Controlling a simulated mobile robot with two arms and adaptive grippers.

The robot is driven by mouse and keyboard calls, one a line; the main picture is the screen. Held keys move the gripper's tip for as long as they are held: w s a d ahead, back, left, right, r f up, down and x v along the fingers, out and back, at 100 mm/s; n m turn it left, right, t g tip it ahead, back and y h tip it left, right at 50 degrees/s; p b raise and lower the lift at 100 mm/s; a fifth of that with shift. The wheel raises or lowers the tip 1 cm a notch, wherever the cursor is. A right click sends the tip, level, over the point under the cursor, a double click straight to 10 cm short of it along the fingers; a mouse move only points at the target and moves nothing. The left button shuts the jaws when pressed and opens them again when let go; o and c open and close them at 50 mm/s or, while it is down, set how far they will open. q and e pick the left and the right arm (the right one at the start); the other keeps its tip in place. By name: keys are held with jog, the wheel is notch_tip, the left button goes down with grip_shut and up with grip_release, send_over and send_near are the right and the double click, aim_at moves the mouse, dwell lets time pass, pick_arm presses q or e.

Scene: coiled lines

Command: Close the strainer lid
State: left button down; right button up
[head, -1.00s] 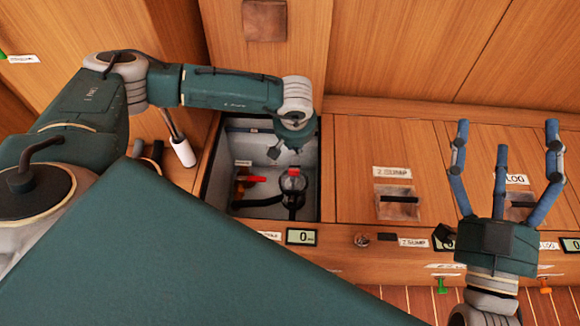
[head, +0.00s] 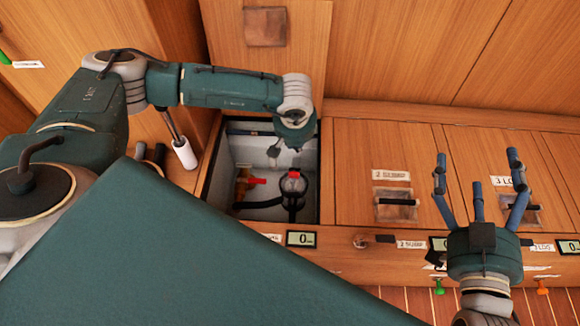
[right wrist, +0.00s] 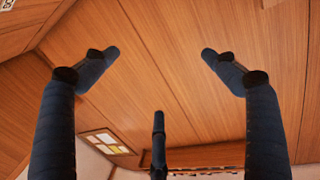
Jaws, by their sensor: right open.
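The strainer (head: 293,184) is a clear round body with a red part on top, inside the open compartment (head: 246,147) left of the middle of the head view. Its lid is too small to tell apart from the body. My left gripper (head: 283,149) hangs over the back of the compartment, above and behind the strainer. It is mostly hidden under its wrist. My right gripper (head: 477,170) is open and empty, with its fingers spread, over the right part of the counter and well away from the strainer. The right wrist view shows its fingers spread before wood panels.
A red-handled valve (head: 252,182) sits left of the strainer, with a dark hose. A raised wooden hatch (head: 270,70) stands behind the compartment. Closed hatches (head: 360,150) lie to the right. A small display (head: 300,239) is on the front edge. My left arm crosses above.

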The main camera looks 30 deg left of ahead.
jog(key=s+d+f+g+h+p, duration=0.1)
jog(key=s+f+g, duration=0.1)
jog(key=f, duration=0.4)
jog(key=s+d+f+g+p, duration=0.1)
jog(key=s+f+g, duration=0.1)
jog(key=f+g, duration=0.2)
jog(key=shift+s+d+f+h, duration=0.35)
jog(key=shift+f+h, duration=0.05)
jog(key=shift+f, duration=0.45)
dwell(0.4)
